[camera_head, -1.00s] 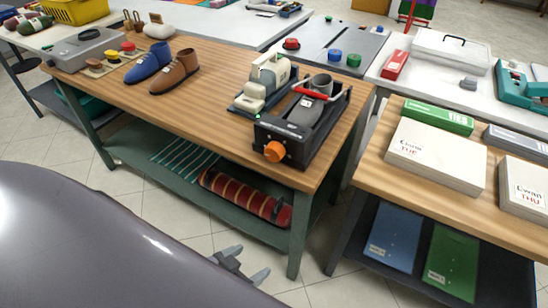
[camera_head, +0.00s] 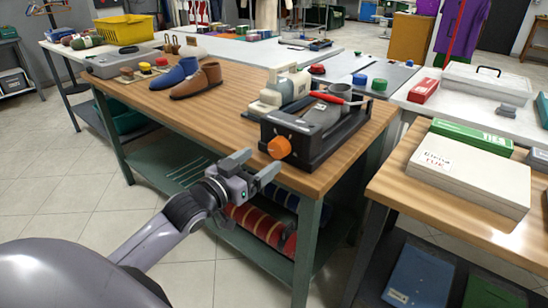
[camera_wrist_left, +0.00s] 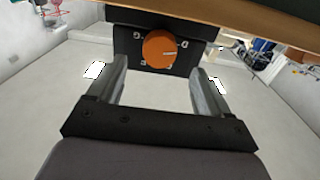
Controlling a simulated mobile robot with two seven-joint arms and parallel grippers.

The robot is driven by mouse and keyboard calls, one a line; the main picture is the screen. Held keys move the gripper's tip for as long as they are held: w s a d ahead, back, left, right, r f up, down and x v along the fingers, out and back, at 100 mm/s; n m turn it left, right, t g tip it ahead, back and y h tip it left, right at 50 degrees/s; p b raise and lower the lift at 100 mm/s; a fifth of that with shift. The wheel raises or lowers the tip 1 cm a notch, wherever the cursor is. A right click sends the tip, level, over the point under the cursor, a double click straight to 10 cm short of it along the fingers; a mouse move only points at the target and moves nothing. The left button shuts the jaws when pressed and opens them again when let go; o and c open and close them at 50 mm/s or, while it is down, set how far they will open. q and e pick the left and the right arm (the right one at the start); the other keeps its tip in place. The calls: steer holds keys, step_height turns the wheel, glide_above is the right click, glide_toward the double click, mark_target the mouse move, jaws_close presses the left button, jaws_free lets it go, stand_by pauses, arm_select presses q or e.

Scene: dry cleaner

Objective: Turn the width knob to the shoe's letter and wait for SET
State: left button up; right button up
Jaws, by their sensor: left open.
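The orange width knob (camera_head: 279,147) is on the front of a black machine (camera_head: 318,138) at the table's front edge. In the left wrist view the knob (camera_wrist_left: 159,49) sits on a black panel (camera_wrist_left: 127,47) with small white letters around it, too small to read surely. A white mark on the knob points to the right. My left gripper (camera_head: 256,165) is open just in front of the knob, its fingers to either side in the left wrist view (camera_wrist_left: 159,80), apart from it. A blue shoe (camera_head: 174,74) and a brown shoe (camera_head: 197,82) stand on the table. No SET sign is readable.
A cream machine (camera_head: 285,88) stands behind the black one. The wooden tabletop (camera_head: 190,107) juts out beside my gripper, with rolls (camera_head: 262,225) on the shelf below. A second table with a white box (camera_head: 465,173) is at the right. The floor in front is clear.

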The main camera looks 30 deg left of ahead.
mark_target(275, 151)
arm_select(q)
steer(key=shift+w+d, duration=0.15)
steer(key=shift+w, duration=1.45)
steer(key=shift+w+d, duration=0.1)
steer(key=shift+w, duration=1.45)
steer(key=c, duration=1)
